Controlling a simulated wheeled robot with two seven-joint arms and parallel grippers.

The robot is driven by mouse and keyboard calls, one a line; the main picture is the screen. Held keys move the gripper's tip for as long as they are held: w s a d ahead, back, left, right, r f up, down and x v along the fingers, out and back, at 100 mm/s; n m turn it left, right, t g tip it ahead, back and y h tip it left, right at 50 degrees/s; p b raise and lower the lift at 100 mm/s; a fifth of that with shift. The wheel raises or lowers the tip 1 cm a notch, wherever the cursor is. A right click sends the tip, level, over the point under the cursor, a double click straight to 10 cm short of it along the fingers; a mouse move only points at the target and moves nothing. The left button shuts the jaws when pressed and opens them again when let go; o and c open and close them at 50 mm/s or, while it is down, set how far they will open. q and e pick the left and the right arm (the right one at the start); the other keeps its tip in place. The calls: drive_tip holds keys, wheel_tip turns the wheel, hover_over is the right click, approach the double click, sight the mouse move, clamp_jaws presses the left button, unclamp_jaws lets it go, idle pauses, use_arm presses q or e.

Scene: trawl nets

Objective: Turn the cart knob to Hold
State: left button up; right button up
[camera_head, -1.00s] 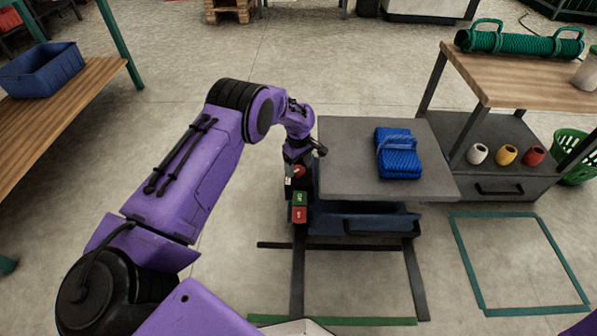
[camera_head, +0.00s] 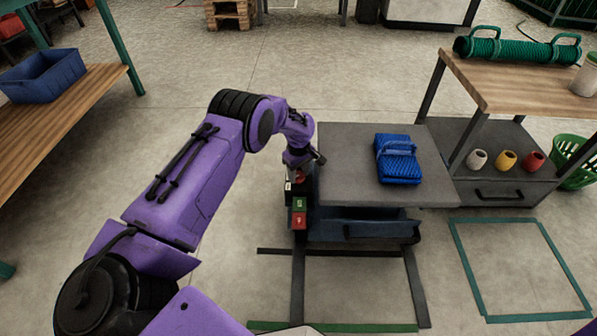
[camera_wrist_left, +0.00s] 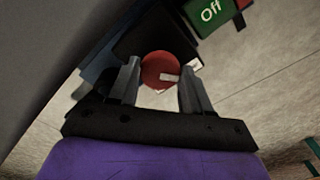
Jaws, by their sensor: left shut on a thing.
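The cart (camera_head: 345,180) has a grey top and a control box at its left front corner. The red round cart knob (camera_wrist_left: 157,67), with a white pointer mark, sits on a black face of the box. A green "Off" plate (camera_wrist_left: 208,12) lies beside it in the left wrist view and also shows in the head view (camera_head: 299,204). A red plate (camera_head: 299,221) is below that. My left gripper (camera_wrist_left: 158,78) is shut on the knob, one finger on each side. The pointer aims to the right in the wrist view. Any Hold label is unreadable. My right gripper is out of view.
A blue net bundle (camera_head: 398,160) lies on the cart top. A wooden bench (camera_head: 520,85) with a green net roll (camera_head: 518,47) stands right. Another bench (camera_head: 60,100) with a blue bin (camera_head: 42,75) stands left. The floor ahead of the cart is clear.

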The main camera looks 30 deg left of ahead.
use_arm(q)
drive_tip(key=m+p, duration=0.1)
drive_tip(key=m, duration=0.2)
drive_tip(key=shift+r, duration=0.1)
drive_tip(key=m, duration=0.2)
drive_tip(key=shift+m+p, duration=0.35)
drive_tip(key=shift+m, duration=0.05)
drive_tip(key=m, duration=0.5)
drive_tip(key=shift+m, duration=0.3)
drive_tip(key=m, duration=0.5)
drive_tip(key=shift+a, duration=0.1)
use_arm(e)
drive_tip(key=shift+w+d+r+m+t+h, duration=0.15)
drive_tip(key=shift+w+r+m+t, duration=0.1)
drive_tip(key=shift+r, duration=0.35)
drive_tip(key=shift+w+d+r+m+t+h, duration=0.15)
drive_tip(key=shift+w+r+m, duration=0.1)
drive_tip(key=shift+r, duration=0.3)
use_arm(q)
drive_tip(key=shift+m, duration=0.3)
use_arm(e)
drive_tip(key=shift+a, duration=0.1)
use_arm(q)
drive_tip(key=o, duration=1)
drive_tip(key=shift+o, duration=0.2)
